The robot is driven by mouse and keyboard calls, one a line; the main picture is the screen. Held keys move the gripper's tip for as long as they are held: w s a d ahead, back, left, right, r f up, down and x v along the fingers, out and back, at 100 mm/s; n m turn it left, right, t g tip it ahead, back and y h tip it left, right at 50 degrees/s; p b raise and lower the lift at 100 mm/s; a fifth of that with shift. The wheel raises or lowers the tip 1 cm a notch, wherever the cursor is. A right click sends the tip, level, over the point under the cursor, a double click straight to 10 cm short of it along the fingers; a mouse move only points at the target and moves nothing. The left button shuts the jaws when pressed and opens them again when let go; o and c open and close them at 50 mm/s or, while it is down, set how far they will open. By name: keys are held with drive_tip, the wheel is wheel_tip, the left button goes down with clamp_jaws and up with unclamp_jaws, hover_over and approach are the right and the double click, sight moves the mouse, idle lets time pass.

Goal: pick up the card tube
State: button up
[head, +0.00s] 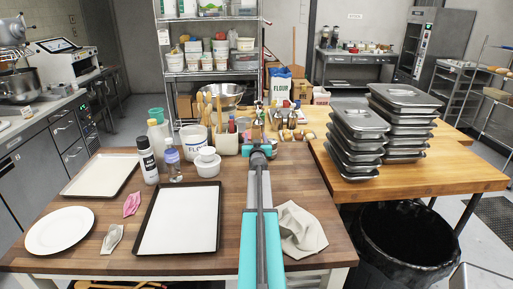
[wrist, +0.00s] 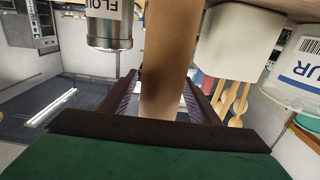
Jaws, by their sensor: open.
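The card tube (wrist: 172,50) is a plain brown cylinder in the upper middle of the wrist view, which looks upside down. Its lower part in that picture lies between the two dark fingers of my gripper (wrist: 164,105). The fingers stand apart on either side of it, with gaps showing, so my gripper is open around the tube and not closed on it. In the head view my arm reaches forward over the wooden table and my gripper (head: 258,150) is at its back edge area. The tube is mostly hidden there behind the gripper.
A white crock (wrist: 238,42) with wooden spoons (wrist: 236,102) stands close on one side of the tube, a metal flour tin (wrist: 108,30) on the other. A flour tub (head: 194,138), black-rimmed tray (head: 148,221), cloth (head: 302,232) and stacked steel pans (head: 357,140) are around.

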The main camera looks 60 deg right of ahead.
drive_tip(key=shift+c, duration=0.4)
drive_tip(key=c, duration=1.1)
drive_tip(key=shift+o, duration=0.2)
drive_tip(key=shift+r, duration=0.1)
drive_tip(key=s+a+r, duration=0.2)
drive_tip(key=s+a, duration=0.2)
drive_tip(key=a, duration=0.3)
drive_tip(key=s+a+r, duration=0.2)
drive_tip(key=s+a, duration=0.2)
drive_tip(key=a, duration=0.3)
drive_tip(key=shift+r+p, duration=0.35)
drive_tip(key=shift+r, duration=0.05)
